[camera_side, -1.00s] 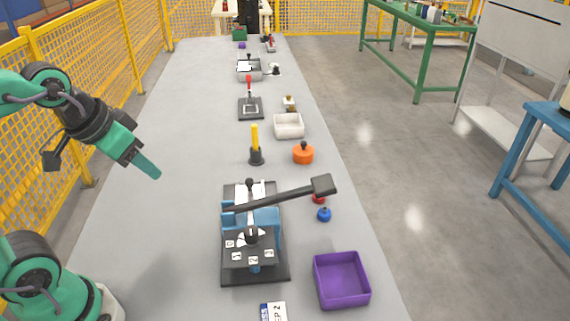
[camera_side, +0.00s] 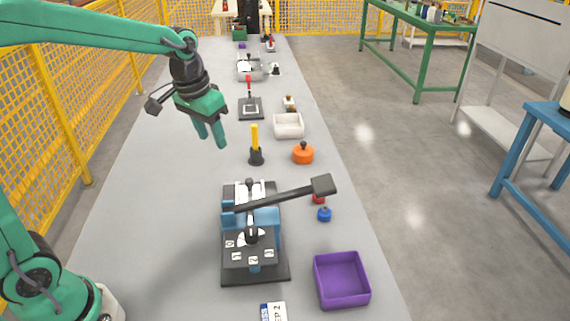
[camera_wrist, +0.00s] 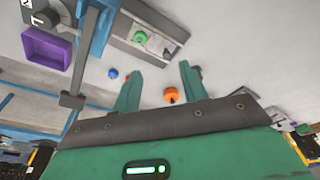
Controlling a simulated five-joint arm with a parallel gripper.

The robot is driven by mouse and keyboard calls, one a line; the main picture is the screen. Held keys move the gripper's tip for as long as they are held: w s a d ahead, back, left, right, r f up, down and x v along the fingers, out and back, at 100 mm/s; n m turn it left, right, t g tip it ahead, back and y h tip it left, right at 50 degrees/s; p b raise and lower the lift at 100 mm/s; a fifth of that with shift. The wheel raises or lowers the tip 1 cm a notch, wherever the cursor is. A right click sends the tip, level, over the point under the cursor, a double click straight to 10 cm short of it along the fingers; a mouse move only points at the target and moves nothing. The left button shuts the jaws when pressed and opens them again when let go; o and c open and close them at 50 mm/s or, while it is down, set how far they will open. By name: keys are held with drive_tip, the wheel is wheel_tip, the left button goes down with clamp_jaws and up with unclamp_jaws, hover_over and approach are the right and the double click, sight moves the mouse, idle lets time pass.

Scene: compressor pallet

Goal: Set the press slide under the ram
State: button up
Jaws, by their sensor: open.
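The press (camera_side: 272,222) stands on a dark base with a blue frame. Its long black lever (camera_side: 285,195) is raised to the right. Behind the frame, a silver track carries a small dark knob (camera_side: 249,184); I take this for the press slide, partly hidden by the lever. In the wrist view a silver slide bed (camera_wrist: 165,45) bears a green round piece (camera_wrist: 141,38). My gripper (camera_side: 210,140) is open and empty, above the table to the left of and beyond the press. Its fingers (camera_wrist: 159,67) are apart in the wrist view.
A yellow-handled tool (camera_side: 255,140) stands upright near my gripper. An orange lidded pot (camera_side: 303,154), a blue knob (camera_side: 324,214) and a purple bin (camera_side: 342,279) lie to the right. A white bin (camera_side: 289,126) is farther back. The table's left side is clear.

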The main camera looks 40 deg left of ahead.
drive_tip(key=g, duration=0.2)
hover_over(249, 180)
wheel_tip(249, 180, down, 11)
drive_tip(key=shift+f, duration=0.15)
drive_tip(key=shift+f, duration=0.15)
drive_tip(key=shift+f, duration=3.75)
clamp_jaws()
